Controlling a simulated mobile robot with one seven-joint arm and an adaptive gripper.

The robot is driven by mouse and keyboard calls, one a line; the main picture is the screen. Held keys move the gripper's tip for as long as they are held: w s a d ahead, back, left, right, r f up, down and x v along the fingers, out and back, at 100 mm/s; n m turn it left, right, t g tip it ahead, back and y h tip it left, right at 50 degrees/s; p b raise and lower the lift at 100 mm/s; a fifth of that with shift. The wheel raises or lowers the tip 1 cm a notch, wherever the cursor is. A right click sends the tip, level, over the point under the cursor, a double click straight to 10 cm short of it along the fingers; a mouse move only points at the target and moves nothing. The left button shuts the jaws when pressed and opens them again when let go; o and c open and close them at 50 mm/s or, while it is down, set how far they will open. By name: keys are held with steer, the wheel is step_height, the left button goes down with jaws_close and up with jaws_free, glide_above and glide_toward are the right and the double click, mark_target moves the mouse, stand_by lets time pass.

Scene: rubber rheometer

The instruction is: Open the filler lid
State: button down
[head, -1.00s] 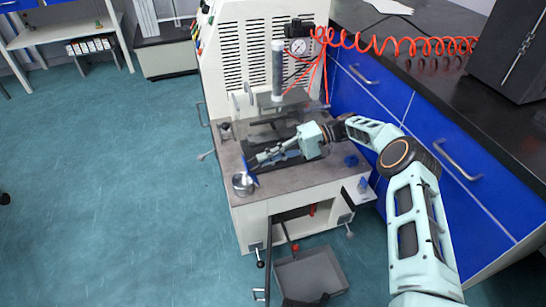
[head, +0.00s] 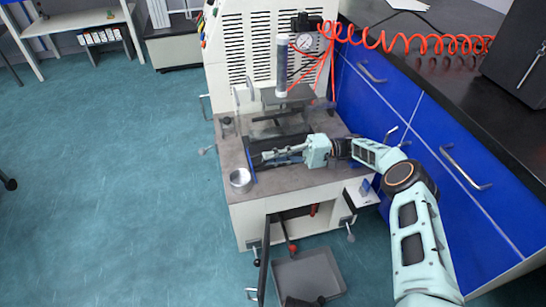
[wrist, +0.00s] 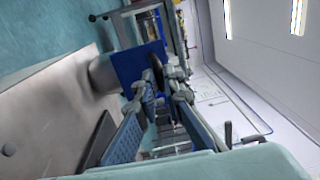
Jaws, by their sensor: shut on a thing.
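A blue flat plate (head: 249,161), which I take for the filler lid, stands upright at the left of the press bed in the head view. It also shows in the wrist view (wrist: 137,68), with a dark round part on the side facing my fingers. My gripper (head: 271,156) reaches in from the right, low over the bed, and its fingers are at the plate. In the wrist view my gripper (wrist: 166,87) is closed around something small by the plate. The fingers hide the exact grip.
A metal cup (head: 240,181) stands just left of the plate on the bench top. The vertical press column (head: 282,62) and clear guard are behind my gripper. Blue drawers (head: 385,90) and a dark counter are at the right.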

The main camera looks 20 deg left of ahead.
steer(key=c, duration=2)
jaws_free()
steer(key=shift+c, duration=0.2)
steer(key=shift+r, duration=0.6)
steer(key=o, duration=1)
step_height(320, 180, up, 7)
steer(key=shift+w+a+r, duration=0.1)
steer(key=shift+w, duration=0.05)
steer(key=shift+d+r, duration=0.15)
steer(key=shift+r, duration=0.4)
steer(key=shift+d+r, duration=0.15)
steer(key=shift+r, duration=0.4)
steer(key=c, duration=1)
steer(key=shift+a+f, duration=0.1)
steer(key=shift+f, duration=0.05)
steer(key=shift+c, duration=0.3)
